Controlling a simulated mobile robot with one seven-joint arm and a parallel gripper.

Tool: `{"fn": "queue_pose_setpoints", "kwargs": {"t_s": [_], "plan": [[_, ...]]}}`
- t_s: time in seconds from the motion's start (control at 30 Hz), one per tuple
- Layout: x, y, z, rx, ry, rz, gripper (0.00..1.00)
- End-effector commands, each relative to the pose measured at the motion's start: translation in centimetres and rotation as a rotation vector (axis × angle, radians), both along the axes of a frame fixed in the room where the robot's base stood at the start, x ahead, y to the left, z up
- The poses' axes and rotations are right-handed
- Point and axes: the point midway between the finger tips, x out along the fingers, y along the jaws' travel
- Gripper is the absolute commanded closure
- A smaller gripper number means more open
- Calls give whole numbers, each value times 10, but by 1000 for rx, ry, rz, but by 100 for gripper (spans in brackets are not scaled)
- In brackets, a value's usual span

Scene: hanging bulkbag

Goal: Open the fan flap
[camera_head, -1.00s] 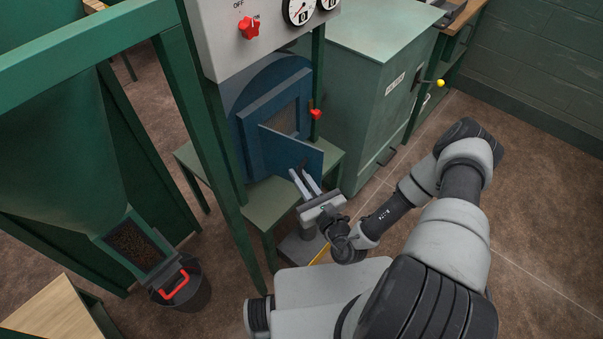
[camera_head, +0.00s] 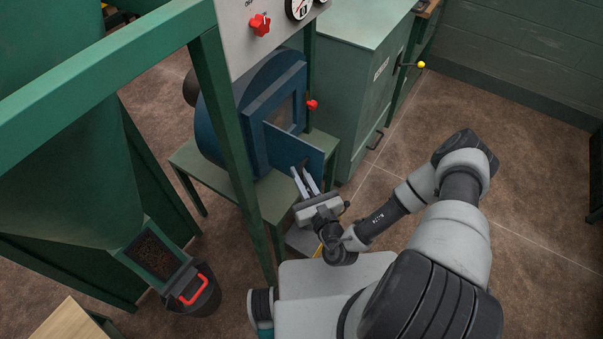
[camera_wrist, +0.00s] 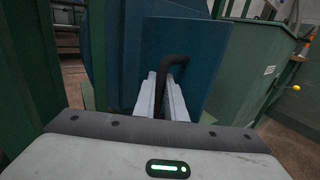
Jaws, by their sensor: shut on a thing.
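The fan flap (camera_head: 290,150) is a flat blue panel on the front of the round blue fan housing (camera_head: 212,125). It stands swung out at an angle, with part of the dark framed opening (camera_head: 284,112) showing above it. In the wrist view the flap (camera_wrist: 200,45) fills the upper middle, with a black bent handle (camera_wrist: 174,62) on its face. My gripper (camera_head: 303,180) is at the flap's lower edge, its pale fingers on either side of the handle. It is shut on the handle; the wrist view also shows the fingers (camera_wrist: 163,95).
A green stand (camera_head: 272,197) is under the fan. A green cabinet (camera_head: 357,85) stands behind at right. Brown floor is clear at right.

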Motion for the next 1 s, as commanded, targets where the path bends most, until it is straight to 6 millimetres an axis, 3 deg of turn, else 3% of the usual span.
{"fn": "queue_pose_setpoints", "kwargs": {"t_s": [0.53, 0.57, 0.6, 1.0], "plan": [[1, 2, 2, 2, -5, -1, 100], [1, 2, 2, 2, -5, -1, 88], [1, 2, 2, 2, -5, -1, 82], [-6, -1, 0, 1, 0, -1, 82]]}}
